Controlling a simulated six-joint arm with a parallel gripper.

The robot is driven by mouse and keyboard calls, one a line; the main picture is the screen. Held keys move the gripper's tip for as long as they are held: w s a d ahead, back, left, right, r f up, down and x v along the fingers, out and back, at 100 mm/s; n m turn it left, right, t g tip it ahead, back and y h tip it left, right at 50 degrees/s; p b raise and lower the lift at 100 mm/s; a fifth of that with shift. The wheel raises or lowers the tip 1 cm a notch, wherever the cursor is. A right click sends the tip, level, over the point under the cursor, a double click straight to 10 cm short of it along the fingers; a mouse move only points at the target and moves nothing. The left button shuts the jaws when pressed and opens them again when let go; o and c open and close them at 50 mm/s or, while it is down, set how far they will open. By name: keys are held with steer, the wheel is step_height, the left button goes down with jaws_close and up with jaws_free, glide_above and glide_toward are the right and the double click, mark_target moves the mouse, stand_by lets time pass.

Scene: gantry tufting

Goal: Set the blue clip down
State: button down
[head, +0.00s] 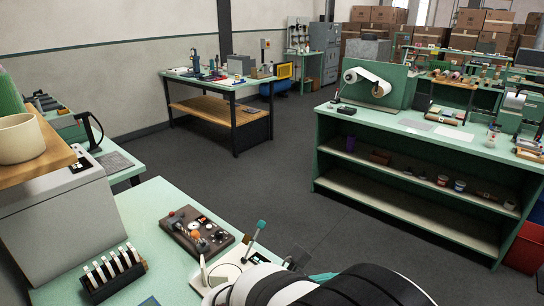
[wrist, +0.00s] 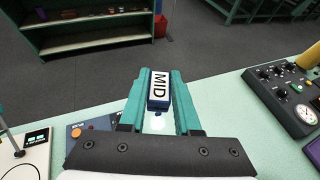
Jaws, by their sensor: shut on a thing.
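In the wrist view my gripper (wrist: 161,76) has two teal fingers shut on the blue clip (wrist: 159,100). The clip has a white label reading "MID" and sits between the fingers near their tips. Its label faces the wrist camera. Behind it the pale green bench top (wrist: 215,98) ends and dark floor begins. I cannot tell how far the clip is above the bench. In the head view only a teal bit of my gripper (head: 322,277) shows beyond my white and black wrist; the clip is hidden there.
In the wrist view a dark control panel (wrist: 292,100) with knobs and a gauge stands right, and a white device (wrist: 30,150) left. The head view shows a brown control box (head: 197,230), a black rack with white strips (head: 112,274) and a green shelf bench (head: 420,190) across open floor.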

steer(key=s+a+f+m+g+y, duration=0.3)
steer(key=s+f+m+g+y, duration=0.25)
steer(key=m+g, duration=0.4)
steer(key=s+a+f+m+g+y, duration=0.3)
steer(key=s+f+m+g+y, duration=0.15)
steer(key=f+m+g, duration=0.4)
steer(key=w+a+m+t+y, duration=0.2)
steer(key=a+m+t+y, duration=0.3)
steer(key=m+y, duration=0.95)
steer(key=w+d+m+t, duration=0.2)
steer(key=w+m+t, duration=0.2)
steer(key=m+t, duration=0.1)
steer(key=w+d+f+m+t+h, duration=0.1)
steer(key=w+d+m+t, duration=0.1)
steer(key=w+m+t, duration=0.2)
steer(key=w+d+m+t+h, duration=0.1)
steer(key=w+m+t, duration=0.3)
steer(key=m+t, duration=0.4)
steer(key=shift+d+f, duration=0.25)
steer(key=shift+d, duration=0.5)
steer(key=shift+f, duration=3.1)
steer(key=shift+f, duration=0.5)
